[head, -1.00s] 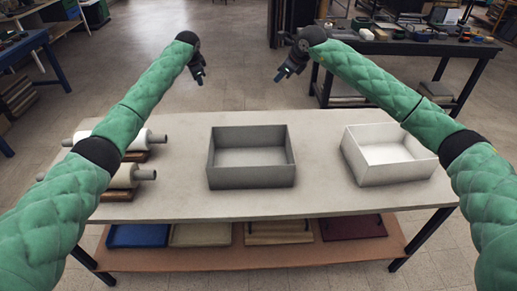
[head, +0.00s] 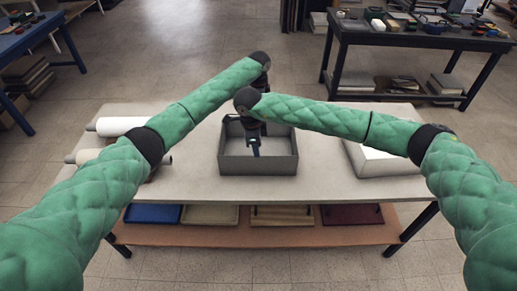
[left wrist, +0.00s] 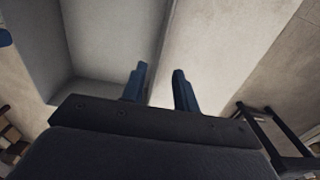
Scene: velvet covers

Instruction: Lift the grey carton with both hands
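The grey carton (head: 258,163) is an open-topped box resting on the table in the head view. My right gripper (head: 256,148) points down in front of the carton's opening, overlapping its front wall; whether its fingers are apart is too small to tell. My left gripper is mostly hidden behind my right arm in the head view, around the carton's far side. In the left wrist view my left gripper (left wrist: 159,86) shows two blue fingertips apart, with a carton wall edge running down between them. The carton's inside (left wrist: 105,45) shows left of that edge. I cannot tell whether they touch it.
The table (head: 330,185) has white rolls (head: 120,126) on its left and a white box (head: 384,161) on its right, partly behind my right arm. Flat coloured trays lie on the lower shelf (head: 290,234). A dark table (head: 425,45) stands behind at right.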

